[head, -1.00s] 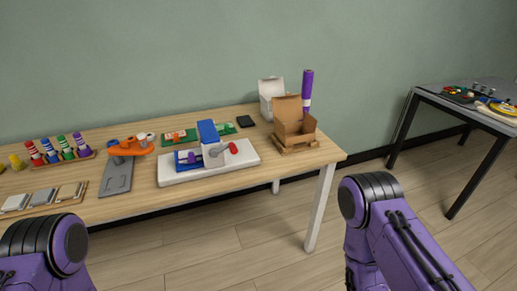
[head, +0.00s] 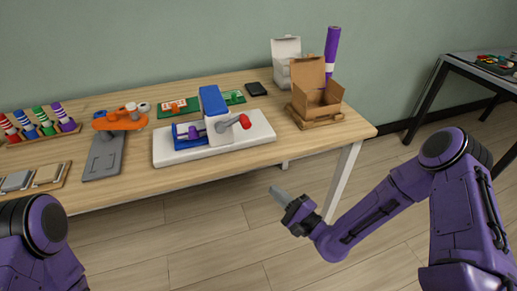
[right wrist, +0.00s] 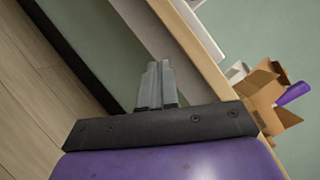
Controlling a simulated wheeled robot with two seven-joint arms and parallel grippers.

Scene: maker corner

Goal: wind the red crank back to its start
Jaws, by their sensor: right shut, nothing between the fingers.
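The red crank knob (head: 245,121) sits at the end of a short grey arm on the right side of a blue and white device (head: 213,108). The device stands on a white base plate (head: 248,133) on the wooden table. My right gripper (head: 278,193) is in front of the table's front edge, below and to the right of the crank and apart from it. In the right wrist view its two fingers (right wrist: 156,85) are together with nothing between them. My left gripper is out of the head view; only part of my left arm shows.
An open cardboard box (head: 317,99) stands right of the device, with a purple roll (head: 332,52) and a white box (head: 284,60) behind. A grey and orange tool (head: 106,150) lies to the left. Floor in front of the table is free.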

